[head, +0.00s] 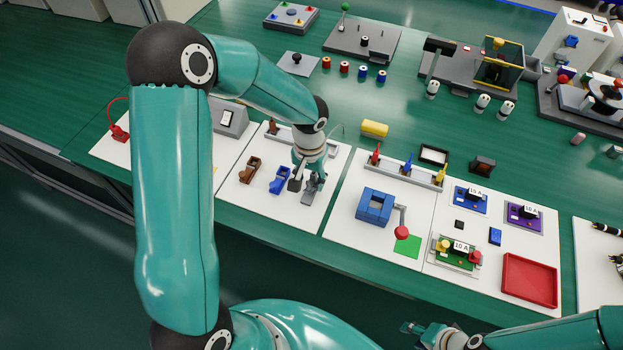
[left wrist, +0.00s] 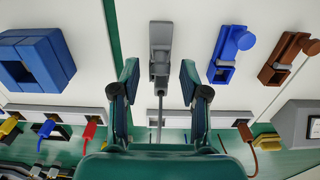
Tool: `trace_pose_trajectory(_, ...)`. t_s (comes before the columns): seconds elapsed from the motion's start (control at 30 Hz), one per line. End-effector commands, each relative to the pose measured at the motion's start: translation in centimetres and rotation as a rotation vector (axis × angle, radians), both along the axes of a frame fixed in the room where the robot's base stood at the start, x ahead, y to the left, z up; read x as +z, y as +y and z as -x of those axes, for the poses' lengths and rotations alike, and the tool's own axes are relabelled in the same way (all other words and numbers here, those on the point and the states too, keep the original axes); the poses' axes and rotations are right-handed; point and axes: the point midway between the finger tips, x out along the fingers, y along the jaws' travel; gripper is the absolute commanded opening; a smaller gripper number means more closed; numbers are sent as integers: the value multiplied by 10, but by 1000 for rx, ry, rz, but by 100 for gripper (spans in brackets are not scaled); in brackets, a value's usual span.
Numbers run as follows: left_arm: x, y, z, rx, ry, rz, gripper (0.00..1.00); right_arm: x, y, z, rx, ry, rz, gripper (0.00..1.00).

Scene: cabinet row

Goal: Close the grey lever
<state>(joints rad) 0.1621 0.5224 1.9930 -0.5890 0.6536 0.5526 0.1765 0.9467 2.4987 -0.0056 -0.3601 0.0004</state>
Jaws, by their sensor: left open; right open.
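The grey lever (head: 312,188) is on the white panel, to the right of the blue lever (head: 280,180) and the brown lever (head: 250,169). My left gripper (head: 306,180) is right over the grey lever and partly hides it. In the left wrist view the grey lever (left wrist: 160,45) lies in line with the gap between the open fingers of my left gripper (left wrist: 158,70); I cannot tell if they touch it. The blue lever (left wrist: 232,55) and brown lever (left wrist: 286,57) show to its right there. My right gripper (head: 430,332) is open and empty at the bottom, away from the panels.
A blue square block (head: 375,206), a red ball-ended handle (head: 402,232) and a green patch stand on the panel to the right. A grey rail (head: 345,150) with small parts runs behind the levers.

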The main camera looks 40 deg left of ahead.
Motion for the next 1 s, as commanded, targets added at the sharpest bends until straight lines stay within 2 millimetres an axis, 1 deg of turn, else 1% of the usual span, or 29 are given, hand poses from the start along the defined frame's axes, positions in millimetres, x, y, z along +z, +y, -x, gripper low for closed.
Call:
trace_pose_trajectory(0.13, -7, 0, 1, 0, 2, 0, 45, 0, 0, 0, 0, 0, 0, 45)
trace_pose_trajectory(0.37, -7, 0, 0, 0, 1, 1, 45, 0, 0, 0, 0, 0, 0, 45)
trace_pose_trajectory(0.4, -7, 0, 0, 0, 1, 0, 43, 0, 0, 0, 0, 0, 0, 45)
trace_pose_trajectory(0.67, -7, 0, 0, 0, 1, 0, 0, 0, 0, 0, 0, 0, 0, 45)
trace_pose_trajectory(0.77, -7, 0, 0, 0, 0, 0, 0, 0, 0, 0, 0, 0, 0, 45)
trace_pose_trajectory(0.8, -7, -5, 0, -3, 0, 1, 0, 0, 0, 0, 1, 0, 0, 45)
trace_pose_trajectory(1.0, -9, -3, 0, -4, -12, -1, 0, -7, 0, 0, 0, 0, 0, 45)
